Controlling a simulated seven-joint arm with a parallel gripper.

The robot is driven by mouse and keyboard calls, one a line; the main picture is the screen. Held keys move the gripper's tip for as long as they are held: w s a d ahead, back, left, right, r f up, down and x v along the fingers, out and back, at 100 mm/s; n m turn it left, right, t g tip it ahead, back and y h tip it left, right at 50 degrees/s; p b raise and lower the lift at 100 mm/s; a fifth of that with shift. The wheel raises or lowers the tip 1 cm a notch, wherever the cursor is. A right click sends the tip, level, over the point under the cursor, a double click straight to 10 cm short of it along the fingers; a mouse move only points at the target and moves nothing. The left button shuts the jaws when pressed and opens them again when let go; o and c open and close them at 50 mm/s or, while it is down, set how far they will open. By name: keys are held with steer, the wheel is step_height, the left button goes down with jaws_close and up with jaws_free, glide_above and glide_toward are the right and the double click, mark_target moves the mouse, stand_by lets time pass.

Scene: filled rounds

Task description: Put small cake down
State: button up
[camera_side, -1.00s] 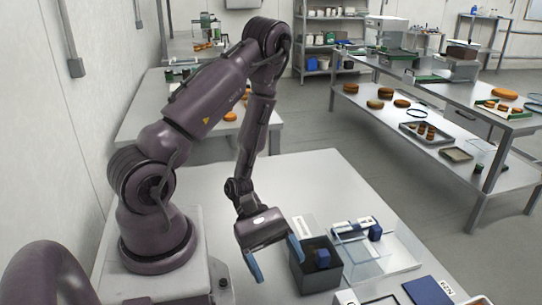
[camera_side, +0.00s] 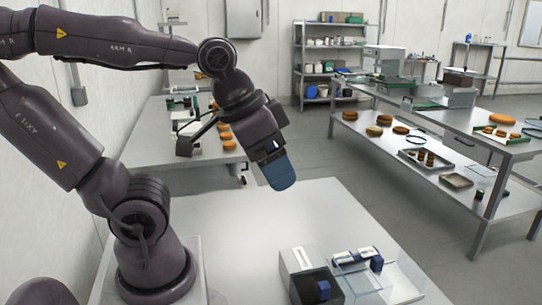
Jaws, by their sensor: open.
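My gripper (camera_side: 279,170) is raised above the far edge of the near table and seen side-on. Its blue fingers overlap in this view, and I see no cake in it. It is open. I cannot tell which thing is the small cake. Several round brown cakes (camera_side: 226,136) lie on the table behind my arm. Small brown pieces sit on a tray (camera_side: 410,160) on the lower shelf of the right bench.
On the near table (camera_side: 240,245) stand a dark open box (camera_side: 305,287) with a blue block (camera_side: 324,290) inside and a clear-walled tray (camera_side: 405,290) with another blue block (camera_side: 376,263). The table's middle is clear. A shelf rack (camera_side: 335,60) stands at the back.

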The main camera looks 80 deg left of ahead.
steer(key=o, duration=0.3)
steer(key=shift+s+a+r+t, duration=0.1)
steer(key=shift+r+t, duration=0.2)
steer(key=shift+r, duration=0.2)
